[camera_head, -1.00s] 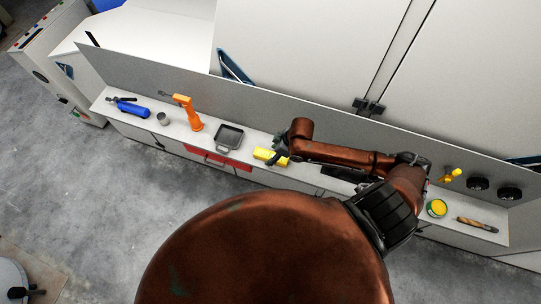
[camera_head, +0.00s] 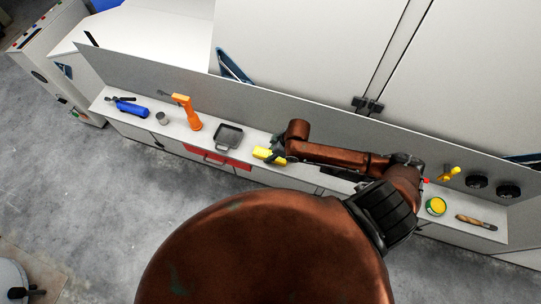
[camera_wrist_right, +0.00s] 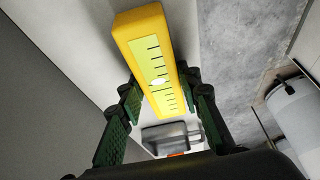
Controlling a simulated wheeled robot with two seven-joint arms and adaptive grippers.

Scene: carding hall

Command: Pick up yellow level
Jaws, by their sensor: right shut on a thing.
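The yellow level (camera_head: 264,153) is at the middle of the long shelf in the head view, at the end of my right arm. In the right wrist view the yellow level (camera_wrist_right: 152,62), with a pale scale face and black marks, lies between the two green-padded fingers. My right gripper (camera_head: 277,153) is shut on it; in the wrist view the fingers (camera_wrist_right: 160,100) stand on either side of it. Whether the level touches the shelf I cannot tell. My left gripper is not in view.
Left of the level on the shelf are a dark tray (camera_head: 228,137), an orange tool (camera_head: 188,112), a grey cup (camera_head: 162,118) and a blue torch-like tool (camera_head: 131,109). A grey panel backs the shelf.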

